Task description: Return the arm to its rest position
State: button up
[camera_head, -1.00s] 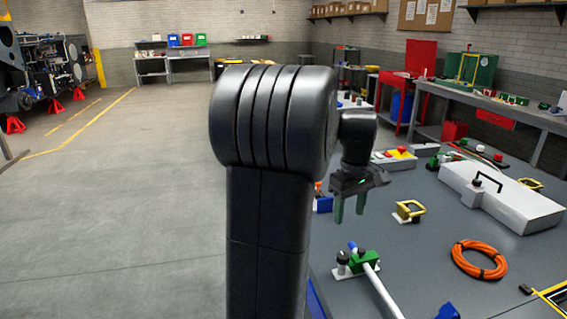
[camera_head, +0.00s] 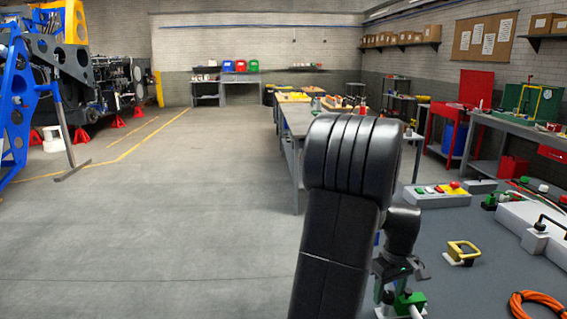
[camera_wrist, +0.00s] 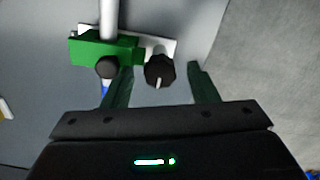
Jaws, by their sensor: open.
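My arm rises in front of the head camera and bends over at the top. My gripper (camera_wrist: 160,85) shows in the wrist view with its two green fingers apart and nothing held between them. In the head view the gripper is low beside my arm, partly hidden, over the near left edge of the grey table. Below the fingers, in the wrist view, is a green block (camera_wrist: 100,50) with a white rod and a black knob (camera_wrist: 160,71) on a pale plate. The same green block shows in the head view (camera_head: 408,301); I cannot tell the exact gap to it.
A long workbench (camera_head: 292,137) stands behind. Open floor (camera_head: 170,220) lies to the left, with a blue stand (camera_head: 17,115) beyond.

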jog(key=shift+r, duration=0.1)
dwell(0.3)
notch_tip(320, 180, up, 13)
notch_tip(320, 180, down, 13)
jog(key=shift+f, duration=0.2)
jog(key=m, duration=0.5)
jog(key=shift+b, duration=0.35)
jog(key=m, duration=0.4)
jog(key=shift+b, duration=0.3)
jog(key=m+b, duration=0.1)
jog(key=m, duration=0.3)
jog(key=shift+m, duration=0.3)
jog(key=shift+r+m+b, duration=0.1)
jog(key=shift+m+b, duration=0.45)
jog(key=shift+m, duration=1.45)
